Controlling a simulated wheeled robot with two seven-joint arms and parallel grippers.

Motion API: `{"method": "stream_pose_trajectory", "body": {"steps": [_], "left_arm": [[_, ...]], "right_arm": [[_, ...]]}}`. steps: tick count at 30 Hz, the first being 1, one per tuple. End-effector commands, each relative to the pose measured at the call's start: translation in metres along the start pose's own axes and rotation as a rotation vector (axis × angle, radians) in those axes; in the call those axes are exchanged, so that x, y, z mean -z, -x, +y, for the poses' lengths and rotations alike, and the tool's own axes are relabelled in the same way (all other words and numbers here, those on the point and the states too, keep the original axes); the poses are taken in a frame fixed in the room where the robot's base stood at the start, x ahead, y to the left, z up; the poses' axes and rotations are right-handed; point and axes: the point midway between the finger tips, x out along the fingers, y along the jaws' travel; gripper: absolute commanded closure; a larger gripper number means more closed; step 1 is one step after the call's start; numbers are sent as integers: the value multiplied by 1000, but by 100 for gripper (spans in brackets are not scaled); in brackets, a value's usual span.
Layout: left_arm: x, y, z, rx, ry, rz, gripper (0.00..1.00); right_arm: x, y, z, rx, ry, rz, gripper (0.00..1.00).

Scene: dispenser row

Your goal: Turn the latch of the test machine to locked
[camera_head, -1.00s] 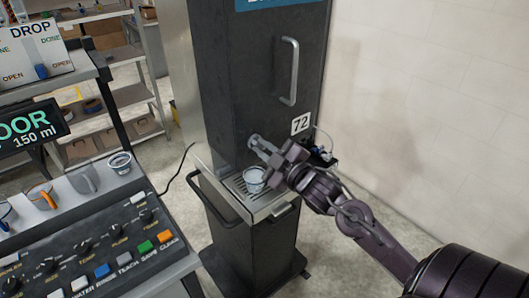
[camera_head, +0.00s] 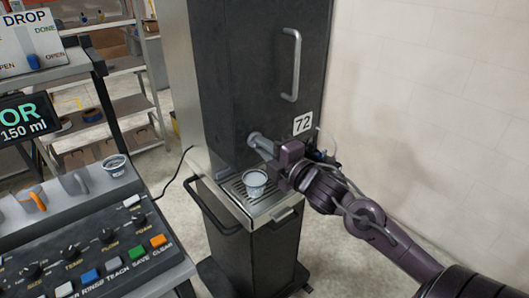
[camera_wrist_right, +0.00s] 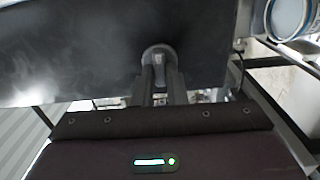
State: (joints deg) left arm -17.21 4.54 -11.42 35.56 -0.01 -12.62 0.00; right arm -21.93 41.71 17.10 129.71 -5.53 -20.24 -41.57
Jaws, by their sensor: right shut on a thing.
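The test machine (camera_head: 262,75) is a tall dark cabinet with a silver handle and a "72" label. Its latch is a round grey piece low on the front; in the right wrist view the latch (camera_wrist_right: 158,53) shows as a round boss with a narrow bar. My right gripper (camera_head: 268,148) reaches in from the right and is shut on the latch. In the right wrist view both fingers of the gripper (camera_wrist_right: 160,80) flank the bar. Markings for the latch's position are not readable. My left gripper is not in view.
A cup (camera_head: 255,183) stands on the drip tray (camera_head: 283,208) just below the gripper. At left is a control console (camera_head: 85,255) with buttons, knobs and cups. Shelves (camera_head: 105,130) stand behind. A pale wall (camera_head: 430,100) is on the right.

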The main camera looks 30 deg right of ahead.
Motion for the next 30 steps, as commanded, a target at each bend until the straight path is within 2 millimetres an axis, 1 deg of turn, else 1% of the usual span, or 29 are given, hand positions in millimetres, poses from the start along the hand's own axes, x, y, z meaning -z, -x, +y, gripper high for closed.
{"method": "stream_pose_trajectory", "body": {"steps": [1, 5, 19, 20, 24, 30], "left_arm": [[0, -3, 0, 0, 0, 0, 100], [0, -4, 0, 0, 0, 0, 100], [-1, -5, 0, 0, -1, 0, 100], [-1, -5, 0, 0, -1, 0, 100], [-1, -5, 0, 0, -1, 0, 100], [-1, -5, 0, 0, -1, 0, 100]], "right_arm": [[0, 0, -3, 3, 14, 1, 100], [0, 0, -2, 3, 37, 0, 100], [0, 0, -2, 4, 50, 1, 100], [0, 0, -2, 4, 50, 1, 86], [0, 0, -1, 3, 49, 1, 67], [0, 0, -1, 1, 48, 0, 66]]}}
